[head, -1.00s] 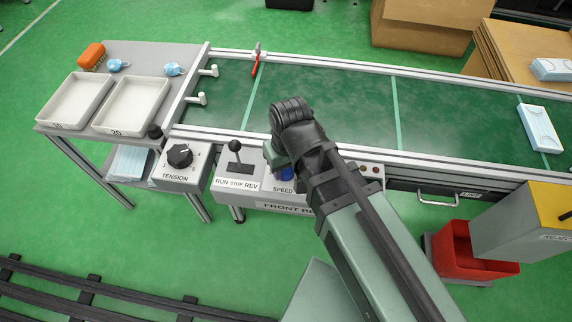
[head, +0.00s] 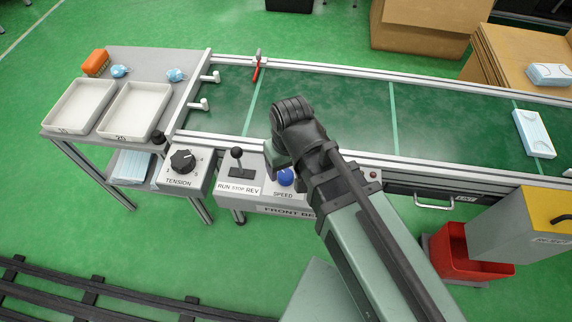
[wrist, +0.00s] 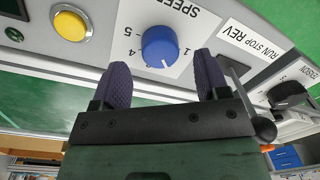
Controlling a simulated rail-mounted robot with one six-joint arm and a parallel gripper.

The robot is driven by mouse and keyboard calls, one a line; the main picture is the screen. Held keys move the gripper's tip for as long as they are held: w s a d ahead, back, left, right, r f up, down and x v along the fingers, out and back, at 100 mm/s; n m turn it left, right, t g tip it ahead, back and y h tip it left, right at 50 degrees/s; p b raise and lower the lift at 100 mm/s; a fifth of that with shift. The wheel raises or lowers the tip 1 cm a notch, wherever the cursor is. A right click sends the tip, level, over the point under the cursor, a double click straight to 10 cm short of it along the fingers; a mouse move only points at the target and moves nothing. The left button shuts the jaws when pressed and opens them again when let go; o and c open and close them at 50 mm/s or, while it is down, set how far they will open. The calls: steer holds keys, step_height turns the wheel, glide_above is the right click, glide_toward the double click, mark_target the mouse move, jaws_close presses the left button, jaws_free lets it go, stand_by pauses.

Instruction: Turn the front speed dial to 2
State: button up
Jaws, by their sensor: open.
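The speed dial is a blue round knob (wrist: 160,46) with a white pointer mark, on the front panel marked SPEED (wrist: 172,8). In the wrist view it appears upside down, its mark toward the lower edge; I can read 1, 4 and 5 around it, other numbers I cannot make out. The dial also shows in the head view (head: 286,177), just left of my arm. My gripper (wrist: 162,70) is open and empty, its two dark fingers on either side of the dial in the picture. I cannot tell any contact. In the head view the fingers are hidden behind my arm.
A yellow button (wrist: 70,26) sits beside the dial. The RUN STOP REV lever (head: 237,162) and the black TENSION dial (head: 182,160) stand left of the speed dial. The green belt (head: 330,105) runs behind. A red bin (head: 455,248) is at lower right.

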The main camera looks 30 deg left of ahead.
mark_target(290, 174)
step_height(290, 174, up, 8)
steer(key=p, duration=0.6)
steer(key=shift+w+d, duration=0.15)
steer(key=w+d+m, duration=0.4)
steer(key=d, duration=0.8)
steer(key=w+d+m, duration=0.3)
steer(key=w+d, duration=0.2)
steer(key=d, duration=0.7)
steer(key=w+d+m, duration=0.4)
steer(key=d, duration=0.8)
step_height(290, 174, up, 16)
steer(key=p, duration=1.6)
steer(key=shift+r+p, duration=0.15)
steer(key=shift+p, duration=0.15)
